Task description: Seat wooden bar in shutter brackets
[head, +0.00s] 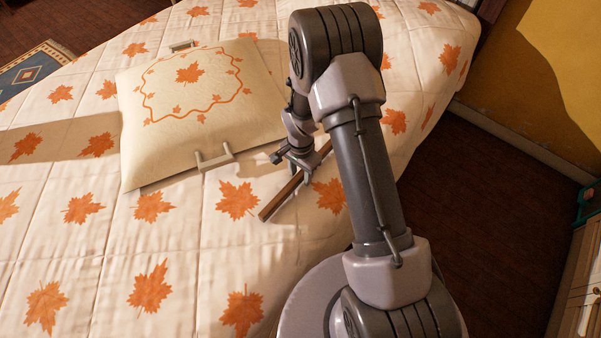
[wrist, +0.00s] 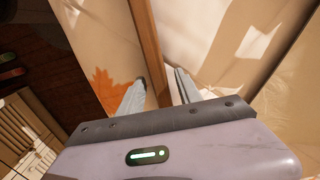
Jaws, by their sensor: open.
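The wooden bar (head: 279,198) is a long brown stick lying slantwise on the quilt in the head view. In the wrist view the bar (wrist: 150,45) runs between my two fingers. My gripper (head: 300,171) is low over the bar with its jaws open on either side of it; its fingers also show in the wrist view (wrist: 160,80). A pale U-shaped bracket (head: 214,157) sits at the near edge of a cream cushion-like panel, left of the bar. A second pale bracket (head: 181,45) shows at its far edge. My arm hides the bar's far end.
The bed's quilt (head: 95,290) with orange maple leaves fills the left and middle. The cream cushion (head: 150,135) lies left of my gripper. Dark floor (head: 480,200) lies right of the bed. Slatted furniture (wrist: 22,130) shows at the wrist view's lower left.

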